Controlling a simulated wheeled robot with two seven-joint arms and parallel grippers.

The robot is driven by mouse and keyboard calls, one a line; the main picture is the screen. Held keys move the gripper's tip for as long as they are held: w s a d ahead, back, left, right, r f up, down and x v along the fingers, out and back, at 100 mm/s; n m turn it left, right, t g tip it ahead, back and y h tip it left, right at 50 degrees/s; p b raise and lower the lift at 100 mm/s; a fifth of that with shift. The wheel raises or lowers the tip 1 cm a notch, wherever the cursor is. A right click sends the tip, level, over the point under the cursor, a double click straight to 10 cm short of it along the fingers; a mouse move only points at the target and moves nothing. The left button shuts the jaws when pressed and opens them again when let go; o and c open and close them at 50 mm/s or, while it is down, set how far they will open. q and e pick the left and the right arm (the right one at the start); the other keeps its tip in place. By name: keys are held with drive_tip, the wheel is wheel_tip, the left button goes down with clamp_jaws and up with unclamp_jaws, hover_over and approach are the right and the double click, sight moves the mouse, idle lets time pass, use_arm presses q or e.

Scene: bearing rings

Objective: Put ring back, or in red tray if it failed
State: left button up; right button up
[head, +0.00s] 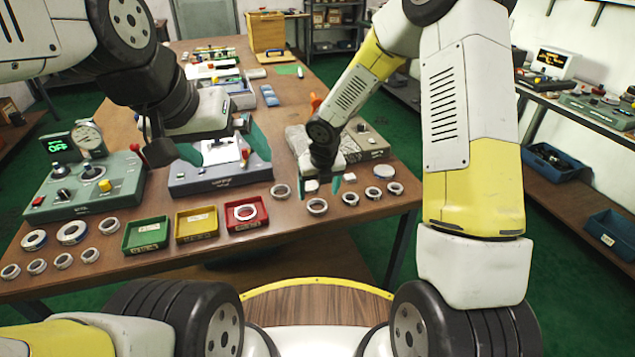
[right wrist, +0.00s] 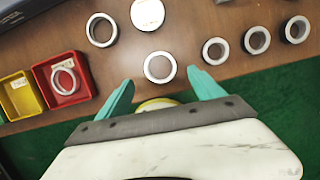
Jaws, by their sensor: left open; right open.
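Several metal rings lie on the brown table. One ring (head: 317,206) lies just below my right gripper (head: 319,193); in the right wrist view this ring (right wrist: 160,67) sits flat on the table between and slightly beyond the open teal fingertips (right wrist: 160,77). Nothing is held. Another ring (head: 245,212) lies in the red tray (head: 262,220), also seen in the right wrist view (right wrist: 85,92). A ring (head: 281,190) lies left of the right gripper, and several more (head: 373,192) are to its right. My left gripper (head: 228,155) is open and empty above a grey device (head: 220,182).
A green tray (head: 146,247) and a yellow tray (head: 197,234) stand left of the red one. A gauge device (head: 85,185) with green display is at left, with several rings (head: 72,232) before it. A grey block (head: 365,145) stands behind the right gripper.

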drive_tip(key=s+d+r+m+t, duration=0.1)
drive_tip(key=s+d+r+m, duration=0.3)
drive_tip(key=r+m, duration=0.3)
drive_tip(key=s+d+r+m+h, duration=0.1)
drive_tip(key=s+d+r+m, duration=0.3)
drive_tip(key=r+m, duration=0.3)
drive_tip(key=s+d+r+m+t, duration=0.1)
drive_tip(key=s+d+r+m, duration=0.25)
drive_tip(key=r+m, duration=0.35)
drive_tip(key=s+d+r+m+y, duration=0.1)
drive_tip(key=s+r+m, duration=0.2)
drive_tip(key=s+m, duration=0.3)
drive_tip(key=s+d+r+m+t+y, duration=0.1)
drive_tip(key=s+r+m, duration=0.3)
drive_tip(key=s+m, duration=0.3)
drive_tip(key=m, duration=0.4)
